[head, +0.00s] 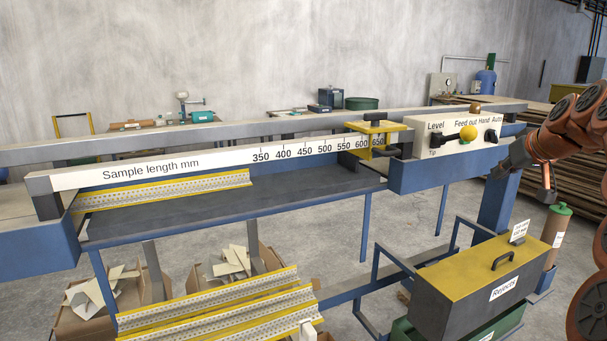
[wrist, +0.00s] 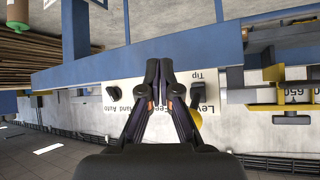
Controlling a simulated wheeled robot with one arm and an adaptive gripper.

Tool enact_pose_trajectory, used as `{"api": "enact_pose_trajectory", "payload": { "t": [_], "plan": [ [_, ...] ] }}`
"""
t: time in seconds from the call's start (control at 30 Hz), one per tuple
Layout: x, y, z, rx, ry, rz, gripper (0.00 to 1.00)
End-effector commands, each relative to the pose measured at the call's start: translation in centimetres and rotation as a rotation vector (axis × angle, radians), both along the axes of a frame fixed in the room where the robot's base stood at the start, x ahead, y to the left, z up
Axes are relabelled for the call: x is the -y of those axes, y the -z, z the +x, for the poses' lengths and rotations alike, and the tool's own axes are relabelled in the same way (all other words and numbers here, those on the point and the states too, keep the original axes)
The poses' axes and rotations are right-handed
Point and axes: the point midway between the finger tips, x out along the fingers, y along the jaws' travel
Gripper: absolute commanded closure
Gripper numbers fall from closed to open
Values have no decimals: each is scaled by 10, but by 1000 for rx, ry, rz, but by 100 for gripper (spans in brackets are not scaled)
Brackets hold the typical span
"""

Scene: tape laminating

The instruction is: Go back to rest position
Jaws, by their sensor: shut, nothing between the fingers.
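My gripper (head: 499,171) is at the right in the head view, beside the right end of the laminating machine. In the wrist view its dark fingers (wrist: 159,70) are together and hold nothing. I cannot tell whether the fingers touch anything.
A yellow clamp (head: 374,132) stands left of the panel on the blue machine. A perforated yellow-edged strip (head: 170,190) lies on its bed. Below are more strips (head: 215,305), cardboard boxes of scraps (head: 100,300), a Rejects box (head: 480,270) and a brown cylinder with a green cap (head: 557,232).

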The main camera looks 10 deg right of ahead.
Motion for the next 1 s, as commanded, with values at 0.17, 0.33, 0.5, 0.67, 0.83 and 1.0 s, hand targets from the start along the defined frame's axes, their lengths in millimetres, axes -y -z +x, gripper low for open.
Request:
{"api": "enact_pose_trajectory", "payload": {
  "t": [0.17, 0.33, 0.5, 0.67, 0.83, 1.0],
  "plan": [
    [-60, 14, 1, -67, -67, 41, 100],
    [-142, 39, -13, -176, -146, 84, 100],
    [-218, 71, -47, -312, -209, 110, 100],
    [-276, 104, -93, -445, -247, 121, 100],
    [-320, 138, -152, -585, -260, 114, 100],
    [-347, 173, -219, -726, -250, 94, 100]
  ]
}}
